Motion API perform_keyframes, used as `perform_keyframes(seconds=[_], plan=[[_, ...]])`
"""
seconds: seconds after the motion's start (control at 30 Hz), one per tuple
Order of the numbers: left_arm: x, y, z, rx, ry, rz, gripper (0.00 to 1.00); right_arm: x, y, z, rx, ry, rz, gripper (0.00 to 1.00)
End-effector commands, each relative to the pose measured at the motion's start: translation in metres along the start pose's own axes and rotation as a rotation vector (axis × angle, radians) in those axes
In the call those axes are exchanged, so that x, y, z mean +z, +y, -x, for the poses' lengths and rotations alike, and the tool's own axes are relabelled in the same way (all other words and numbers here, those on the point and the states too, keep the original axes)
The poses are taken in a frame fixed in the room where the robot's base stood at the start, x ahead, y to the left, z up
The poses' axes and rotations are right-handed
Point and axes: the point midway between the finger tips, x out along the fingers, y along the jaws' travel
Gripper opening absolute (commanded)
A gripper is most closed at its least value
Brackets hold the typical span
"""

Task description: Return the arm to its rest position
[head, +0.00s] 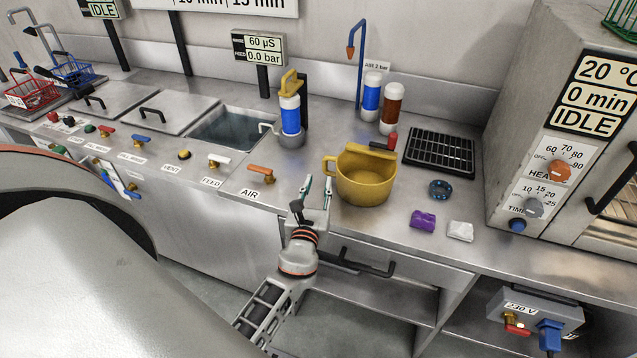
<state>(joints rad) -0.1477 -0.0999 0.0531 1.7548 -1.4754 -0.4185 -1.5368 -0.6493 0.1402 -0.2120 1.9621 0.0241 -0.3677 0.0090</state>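My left gripper (315,184) is in the head view at the counter's front edge. Its two fingers are apart with nothing between them. It is just left of a yellow pot (366,182) on the steel counter, and I cannot tell whether they touch. The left arm reaches up to it from the lower middle of the picture, in front of the cabinet. My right gripper is not in view.
Right of the pot lie a purple piece (423,219), a white piece (460,231), a dark blue ring (439,189) and a black grid tray (439,153). An oven (570,150) stands at right. Valve handles, including AIR (261,173), line the front. A drawer handle (358,264) sticks out below.

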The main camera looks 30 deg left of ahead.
Motion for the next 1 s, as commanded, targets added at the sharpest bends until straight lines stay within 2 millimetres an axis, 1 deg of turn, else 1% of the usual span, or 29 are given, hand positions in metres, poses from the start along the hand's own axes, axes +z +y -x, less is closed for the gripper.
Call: perform_keyframes(seconds=[0.37,0.47,0.57,0.63,0.7,0.77,0.8,0.87,0.9,1.0], plan=[[0.0,0.001,0.0,0.002,0.001,0.004,0.28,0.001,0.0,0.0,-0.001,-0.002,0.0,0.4],[0.002,0.009,0.004,0.024,0.004,0.062,0.28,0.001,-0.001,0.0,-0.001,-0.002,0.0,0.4],[0.007,0.031,0.015,0.083,0.012,0.23,0.28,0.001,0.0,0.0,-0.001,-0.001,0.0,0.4],[0.009,0.051,0.028,0.145,0.026,0.409,0.28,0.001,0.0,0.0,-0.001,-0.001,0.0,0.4],[0.008,0.071,0.045,0.215,0.046,0.613,0.28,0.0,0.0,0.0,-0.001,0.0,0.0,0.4],[0.005,0.085,0.06,0.276,0.068,0.788,0.28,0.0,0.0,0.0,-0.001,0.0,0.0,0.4],[0.001,0.092,0.072,0.318,0.086,0.903,0.28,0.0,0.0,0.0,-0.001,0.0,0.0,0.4],[-0.004,0.1,0.089,0.382,0.116,1.067,0.28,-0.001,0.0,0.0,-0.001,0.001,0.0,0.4],[-0.009,0.104,0.102,0.425,0.139,1.168,0.28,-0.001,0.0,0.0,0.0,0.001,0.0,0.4],[-0.018,0.107,0.128,0.52,0.191,1.368,0.28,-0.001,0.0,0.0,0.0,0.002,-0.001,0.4]])
